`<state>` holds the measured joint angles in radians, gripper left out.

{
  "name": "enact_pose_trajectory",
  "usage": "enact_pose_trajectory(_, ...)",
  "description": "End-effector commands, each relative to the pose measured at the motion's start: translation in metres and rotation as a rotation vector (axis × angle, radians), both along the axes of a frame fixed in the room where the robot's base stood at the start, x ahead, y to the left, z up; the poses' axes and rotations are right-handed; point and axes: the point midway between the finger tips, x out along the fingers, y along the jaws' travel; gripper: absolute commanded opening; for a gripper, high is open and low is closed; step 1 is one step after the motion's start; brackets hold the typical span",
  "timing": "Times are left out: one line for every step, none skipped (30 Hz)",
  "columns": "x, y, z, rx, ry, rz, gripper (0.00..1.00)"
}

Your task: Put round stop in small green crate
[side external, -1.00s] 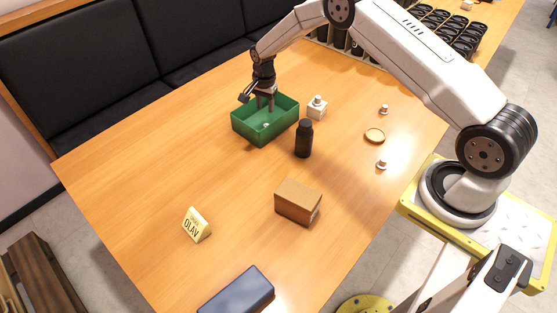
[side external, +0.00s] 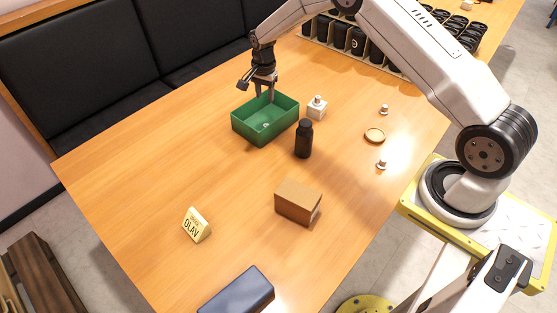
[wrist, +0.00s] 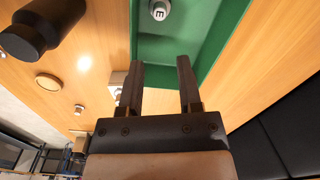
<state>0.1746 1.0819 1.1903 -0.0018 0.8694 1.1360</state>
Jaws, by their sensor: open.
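The small green crate (side external: 248,133) stands open on the table; its wall also shows in the wrist view (wrist: 212,50). A small pale round piece with a dark mark on top, apparently a round stop (wrist: 160,9), lies on the crate floor. It also shows as a light spot in the side view (side external: 266,125). My gripper (side external: 264,97) is above the far part of the crate, open, with nothing between its fingers in the wrist view (wrist: 160,65). The gripper is apart from the round piece.
A black bottle (side external: 304,140) stands right of the crate. A white block with a knob (side external: 317,108) is behind it. Two small pale knobs (side external: 384,109) (side external: 382,164) and a round wooden disc (side external: 375,135) lie to the right. A brown box (side external: 298,202) and name sign (side external: 196,224) stand nearer.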

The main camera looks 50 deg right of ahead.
Motion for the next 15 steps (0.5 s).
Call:
enact_pose_trajectory(0.0, 0.0, 0.0, 0.0, 0.0, 0.001, 0.45)
enact_pose_trajectory(0.0, 0.0, 0.001, 0.0, -0.001, 0.003, 0.45)
enact_pose_trajectory(-0.001, 0.001, 0.002, -0.001, -0.001, 0.008, 0.45)
enact_pose_trajectory(-0.001, 0.001, 0.003, 0.0, -0.002, 0.013, 0.45)
enact_pose_trajectory(-0.002, 0.002, 0.004, 0.0, -0.003, 0.02, 0.45)
enact_pose_trajectory(-0.004, 0.003, 0.006, -0.001, -0.004, 0.032, 0.45)
enact_pose_trajectory(-0.004, 0.004, 0.009, -0.002, -0.008, 0.043, 0.45)
enact_pose_trajectory(-0.006, 0.006, 0.011, -0.002, -0.011, 0.057, 0.45)
enact_pose_trajectory(-0.008, 0.008, 0.016, -0.003, -0.015, 0.078, 0.45)
enact_pose_trajectory(-0.011, 0.01, 0.019, -0.004, -0.017, 0.097, 0.45)
enact_pose_trajectory(-0.014, 0.012, 0.023, -0.004, -0.022, 0.117, 0.45)
enact_pose_trajectory(-0.018, 0.015, 0.028, -0.006, -0.027, 0.149, 0.45)
enact_pose_trajectory(-0.021, 0.018, 0.033, -0.008, -0.032, 0.175, 0.45)
enact_pose_trajectory(-0.025, 0.02, 0.038, -0.009, -0.036, 0.201, 0.45)
enact_pose_trajectory(-0.031, 0.024, 0.044, -0.011, -0.043, 0.24, 0.45)
